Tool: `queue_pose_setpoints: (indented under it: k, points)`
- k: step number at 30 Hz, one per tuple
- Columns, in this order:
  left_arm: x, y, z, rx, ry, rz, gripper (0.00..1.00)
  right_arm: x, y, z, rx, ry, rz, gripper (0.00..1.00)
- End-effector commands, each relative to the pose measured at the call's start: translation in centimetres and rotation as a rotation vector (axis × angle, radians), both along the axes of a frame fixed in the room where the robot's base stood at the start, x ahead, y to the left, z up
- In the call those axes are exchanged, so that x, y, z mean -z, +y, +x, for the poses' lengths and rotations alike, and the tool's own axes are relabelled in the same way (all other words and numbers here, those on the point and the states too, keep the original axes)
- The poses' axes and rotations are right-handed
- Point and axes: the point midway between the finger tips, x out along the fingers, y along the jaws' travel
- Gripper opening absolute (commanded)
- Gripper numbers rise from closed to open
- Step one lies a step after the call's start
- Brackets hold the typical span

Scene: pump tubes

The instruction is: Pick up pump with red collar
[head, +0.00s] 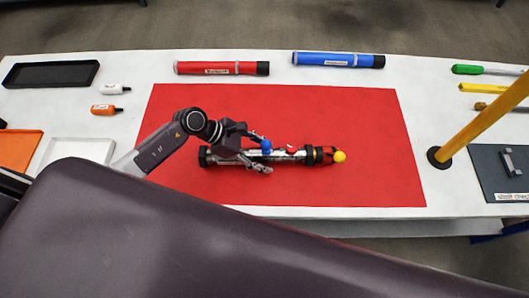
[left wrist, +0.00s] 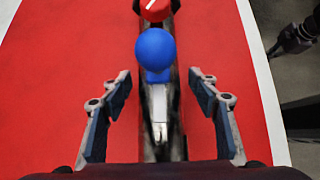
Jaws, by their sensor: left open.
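The pump (head: 292,155) lies lengthwise on the red mat (head: 375,120). It has a silver-grey body with black ends, a blue ball (head: 266,147), a small red part and, at its right end, a red-and-black section with a yellow ball (head: 339,156). My left gripper (head: 258,148) is open above the pump's left half. In the left wrist view, its fingers (left wrist: 160,110) stand apart on either side of the pump body, with the blue ball (left wrist: 155,52) ahead and the red part (left wrist: 155,9) beyond it. Contact with the pump is not visible. My right gripper does not show clearly.
A red tube (head: 220,68) and a blue tube (head: 338,59) lie behind the mat. A yellow post (head: 480,122) rises at the right beside a dark grey plate (head: 490,170). A black tray (head: 50,74) sits at the back left. My dark arm link covers the foreground.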

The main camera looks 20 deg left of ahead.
Motion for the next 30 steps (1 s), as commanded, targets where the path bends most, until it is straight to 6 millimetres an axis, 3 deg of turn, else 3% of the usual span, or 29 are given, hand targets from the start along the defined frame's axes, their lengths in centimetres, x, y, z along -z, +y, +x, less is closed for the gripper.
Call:
queue_pose_setpoints:
  k: [6,21,30]
  points:
    - [0.06,0.03,0.02,0.0,-0.001,0.001,0.53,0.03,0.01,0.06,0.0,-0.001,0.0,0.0]
    - [0.02,0.04,0.01,-0.001,-0.001,0.0,0.0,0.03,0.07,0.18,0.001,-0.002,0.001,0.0]
    - [-0.3,-0.06,0.22,-0.001,-0.006,-0.004,0.0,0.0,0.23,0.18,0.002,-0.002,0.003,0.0]
